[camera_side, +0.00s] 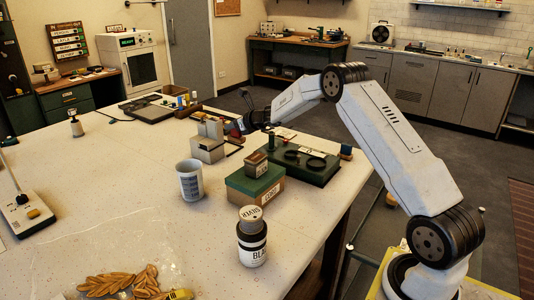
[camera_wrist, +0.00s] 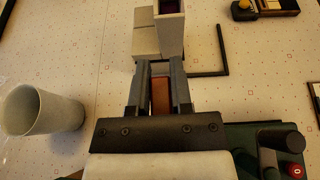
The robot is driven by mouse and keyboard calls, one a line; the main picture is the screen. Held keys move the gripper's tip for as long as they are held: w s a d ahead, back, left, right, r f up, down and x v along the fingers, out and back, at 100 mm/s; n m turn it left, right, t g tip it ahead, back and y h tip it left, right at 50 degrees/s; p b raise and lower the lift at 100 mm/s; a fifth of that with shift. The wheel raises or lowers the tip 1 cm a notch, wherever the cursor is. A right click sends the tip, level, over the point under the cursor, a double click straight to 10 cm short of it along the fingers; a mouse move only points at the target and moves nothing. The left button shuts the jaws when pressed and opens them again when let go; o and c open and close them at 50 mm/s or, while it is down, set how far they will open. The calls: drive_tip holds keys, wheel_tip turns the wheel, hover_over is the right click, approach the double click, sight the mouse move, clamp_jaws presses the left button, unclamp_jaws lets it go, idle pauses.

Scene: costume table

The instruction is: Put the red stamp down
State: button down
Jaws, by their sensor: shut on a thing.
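My gripper (camera_wrist: 163,84) is shut on a reddish-brown block, the red stamp (camera_wrist: 160,98), which shows between the two grey fingers in the wrist view. Only part of the stamp shows; its lower end is hidden. In the side view my gripper (camera_side: 243,124) is low over the table, just right of a stack of pale grey boxes (camera_side: 208,148). The stamp is too small there to make out clearly, and I cannot tell whether it touches the table. In the wrist view the pale boxes (camera_wrist: 146,40) lie just beyond the fingertips.
A dark L-shaped bar (camera_wrist: 222,55) lies right of the boxes. A grey cup (camera_side: 190,181) and a black-and-white jar (camera_side: 252,243) are further left and front.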

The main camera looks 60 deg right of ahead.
drive_tip(key=r, duration=0.8)
drive_tip(key=shift+s+d+r, duration=0.2)
drive_tip(key=shift+d, duration=0.1)
drive_tip(key=s+d+m+h, duration=0.2)
drive_tip(key=s+d, duration=0.4)
drive_tip(key=s, duration=0.4)
drive_tip(key=s+d+m+g+h, duration=0.1)
drive_tip(key=s+d+h, duration=0.1)
drive_tip(key=s+d, duration=0.6)
drive_tip(key=s+d+m+h, duration=0.15)
drive_tip(key=s+d, duration=0.35)
drive_tip(key=s, duration=0.6)
drive_tip(key=shift+m, duration=0.25)
drive_tip(key=shift+s+f, duration=0.1)
drive_tip(key=shift+f, duration=2.5)
drive_tip(key=shift+w+d+f, duration=2.3)
drive_tip(key=shift+w+f, duration=0.05)
drive_tip(key=shift+w, duration=0.1)
drive_tip(key=shift+w+d+f, duration=2.25)
drive_tip(key=shift+w+f, duration=0.05)
drive_tip(key=shift+w, duration=0.15)
